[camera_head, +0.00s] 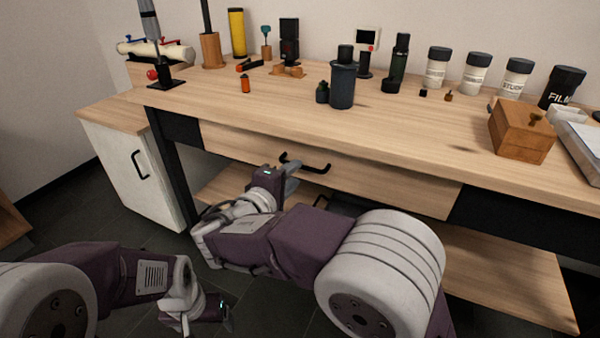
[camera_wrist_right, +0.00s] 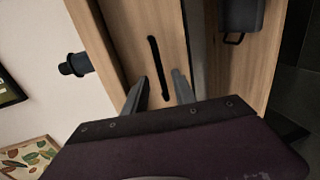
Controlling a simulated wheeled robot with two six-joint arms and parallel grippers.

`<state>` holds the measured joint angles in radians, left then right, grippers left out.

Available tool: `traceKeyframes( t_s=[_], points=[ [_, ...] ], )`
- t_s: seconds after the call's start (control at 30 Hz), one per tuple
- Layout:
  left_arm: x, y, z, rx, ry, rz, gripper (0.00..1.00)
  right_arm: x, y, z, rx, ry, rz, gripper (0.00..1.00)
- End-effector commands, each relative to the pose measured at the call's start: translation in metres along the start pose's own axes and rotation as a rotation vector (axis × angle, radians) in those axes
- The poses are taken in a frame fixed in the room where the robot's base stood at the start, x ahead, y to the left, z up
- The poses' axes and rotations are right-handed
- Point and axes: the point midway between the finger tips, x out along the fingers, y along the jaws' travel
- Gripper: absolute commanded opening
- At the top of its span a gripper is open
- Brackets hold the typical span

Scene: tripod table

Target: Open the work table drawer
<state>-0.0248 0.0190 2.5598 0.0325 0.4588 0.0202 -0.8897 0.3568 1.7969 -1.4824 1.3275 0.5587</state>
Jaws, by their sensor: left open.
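The wooden work table (camera_head: 215,103) has a wide drawer front (camera_head: 400,187) under its top, and the drawer looks closed. A black bar handle (camera_head: 315,168) is on the drawer front; it also shows in the right wrist view (camera_wrist_right: 155,55). My right gripper (camera_head: 288,172) is right at the handle, its tips partly hidden by its own wrist. In the right wrist view its fingers (camera_wrist_right: 160,80) are apart, with the handle's end between or just beyond the tips; contact cannot be told. My left gripper (camera_head: 226,318) is open and empty, low and away from the table.
A dark canister (camera_head: 343,86), several labelled jars (camera_head: 476,73) and a wooden box (camera_head: 520,135) stand on the top. A lower shelf (camera_head: 510,285) runs beneath. Floor in front is open.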

Motion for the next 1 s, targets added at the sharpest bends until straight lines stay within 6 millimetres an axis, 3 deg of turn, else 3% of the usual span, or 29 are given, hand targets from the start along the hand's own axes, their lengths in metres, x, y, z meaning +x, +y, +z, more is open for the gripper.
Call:
traceKeyframes(
  t_s=[0.2,0.53,0.67,1.0],
  points=[
    [-0.001,0.000,0.000,0.000,0.000,0.000,0.80,0.035,0.000,0.000,0.000,-0.002,-0.001,0.32],
    [-0.001,0.000,0.000,0.000,0.000,0.000,0.80,0.043,-0.001,0.000,0.000,0.000,-0.002,0.32],
    [-0.001,0.000,0.000,0.000,0.000,0.000,0.80,0.043,-0.001,0.000,0.000,0.000,-0.002,0.00],
    [-0.001,0.000,0.000,0.000,0.000,0.000,0.80,0.042,-0.001,0.000,0.000,0.000,-0.002,0.00]
  ],
)
